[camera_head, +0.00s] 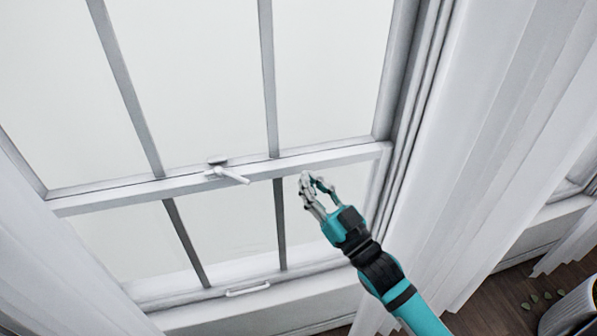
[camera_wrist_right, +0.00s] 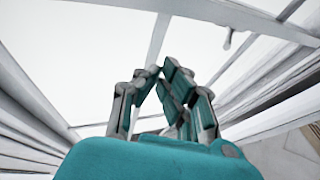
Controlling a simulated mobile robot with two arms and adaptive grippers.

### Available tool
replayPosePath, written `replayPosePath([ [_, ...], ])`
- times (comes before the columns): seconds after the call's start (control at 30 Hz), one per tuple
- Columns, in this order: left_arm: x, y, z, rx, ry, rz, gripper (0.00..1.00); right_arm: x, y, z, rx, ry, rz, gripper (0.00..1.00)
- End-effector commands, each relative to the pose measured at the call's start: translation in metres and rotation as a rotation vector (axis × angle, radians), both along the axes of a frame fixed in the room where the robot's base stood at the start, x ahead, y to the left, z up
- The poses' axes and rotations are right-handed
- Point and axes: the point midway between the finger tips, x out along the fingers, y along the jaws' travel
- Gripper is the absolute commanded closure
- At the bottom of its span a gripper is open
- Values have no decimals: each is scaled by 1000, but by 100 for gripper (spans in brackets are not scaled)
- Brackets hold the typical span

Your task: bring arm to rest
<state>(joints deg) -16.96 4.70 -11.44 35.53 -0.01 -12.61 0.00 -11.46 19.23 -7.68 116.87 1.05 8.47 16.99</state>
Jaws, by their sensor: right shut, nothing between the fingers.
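My right gripper (camera_head: 312,180) is raised in front of the window, just below the middle rail and to the right of its white latch handle (camera_head: 228,174). In the right wrist view, the right gripper (camera_wrist_right: 160,72) has its fingertips drawn together with nothing between them. The teal and black right arm comes in from the bottom right. The latch handle also shows in the right wrist view (camera_wrist_right: 228,38), apart from the fingers. My left gripper is not in view.
The window's middle rail (camera_head: 130,192) and thin bars lie behind the gripper. White curtains hang at the right (camera_head: 480,150) and left (camera_head: 60,270). A sill (camera_head: 250,312) runs below, with a small lift handle (camera_head: 248,290) above it. A wooden floor (camera_head: 500,305) shows at the bottom right.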

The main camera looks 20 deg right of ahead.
Motion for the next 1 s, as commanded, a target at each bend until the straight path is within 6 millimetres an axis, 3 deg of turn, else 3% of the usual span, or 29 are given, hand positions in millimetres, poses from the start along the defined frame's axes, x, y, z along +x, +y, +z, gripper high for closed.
replayPosePath([
  [0.23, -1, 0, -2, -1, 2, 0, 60, -5, -3, -6, -3, 10, -3, 100],
  [0.37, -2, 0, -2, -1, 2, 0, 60, 4, -9, -46, -19, 93, -32, 100],
  [0.47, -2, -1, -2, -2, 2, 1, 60, 11, -18, -109, -48, 224, -71, 100],
  [0.53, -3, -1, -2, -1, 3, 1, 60, 11, -25, -163, -74, 334, -100, 100],
  [0.67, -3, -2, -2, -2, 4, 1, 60, -6, -36, -261, -126, 540, -143, 100],
  [0.8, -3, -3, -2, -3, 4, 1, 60, -45, -44, -362, -185, 763, -173, 100],
  [0.87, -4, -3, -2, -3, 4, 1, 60, -68, -47, -402, -211, 859, -181, 100],
  [1.0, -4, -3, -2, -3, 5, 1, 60, -135, -50, -487, -275, 1081, -185, 100],
])
